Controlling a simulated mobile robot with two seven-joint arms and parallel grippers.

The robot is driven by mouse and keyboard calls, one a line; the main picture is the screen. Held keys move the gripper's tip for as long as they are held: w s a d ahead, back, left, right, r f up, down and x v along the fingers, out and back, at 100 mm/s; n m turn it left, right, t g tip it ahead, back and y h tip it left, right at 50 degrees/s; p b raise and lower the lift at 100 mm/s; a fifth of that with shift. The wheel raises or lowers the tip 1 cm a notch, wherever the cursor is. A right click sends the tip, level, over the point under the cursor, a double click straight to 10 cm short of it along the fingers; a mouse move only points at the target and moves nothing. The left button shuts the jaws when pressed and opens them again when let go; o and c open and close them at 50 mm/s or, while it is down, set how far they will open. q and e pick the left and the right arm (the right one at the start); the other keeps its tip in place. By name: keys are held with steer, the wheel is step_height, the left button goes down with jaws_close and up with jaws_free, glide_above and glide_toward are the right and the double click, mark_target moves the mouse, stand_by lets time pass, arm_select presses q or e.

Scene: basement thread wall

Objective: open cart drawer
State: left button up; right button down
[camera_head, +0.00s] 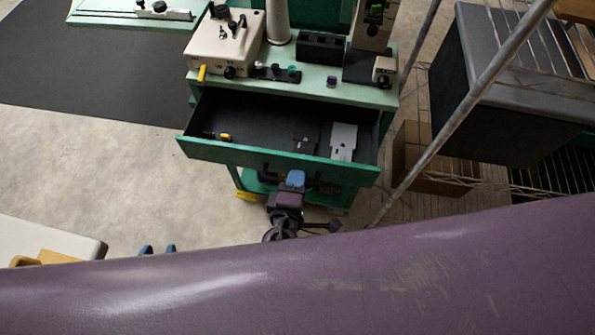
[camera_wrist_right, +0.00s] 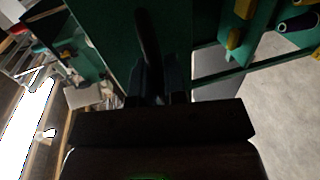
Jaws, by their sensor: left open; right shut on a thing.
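The green cart (camera_head: 330,88) stands upper middle in the head view. Its drawer (camera_head: 230,152) is pulled out, and its dark inside shows. A dark bar handle (camera_head: 327,189) runs along the front, partly covered by my gripper. My right gripper (camera_head: 294,179) is shut on the handle, just below the drawer front. In the right wrist view, the dark fingers (camera_wrist_right: 158,85) close around the dark handle (camera_wrist_right: 148,38) in front of a green panel.
The drawer holds a grey plate (camera_head: 343,141), a black piece (camera_head: 304,145) and a yellow-black tool (camera_head: 222,137). A metal pole (camera_head: 460,110) and a dark bin (camera_head: 480,95) stand right of the cart.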

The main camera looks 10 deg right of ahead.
arm_select(q)
steer(key=shift+s+f, duration=0.1)
steer(key=shift+s, duration=0.05)
arm_select(e)
steer(key=c, duration=1.4)
jaws_free()
steer(key=shift+o, duration=1.1)
arm_select(q)
steer(key=shift+d, duration=0.15)
arm_select(e)
steer(key=shift+s, duration=0.1)
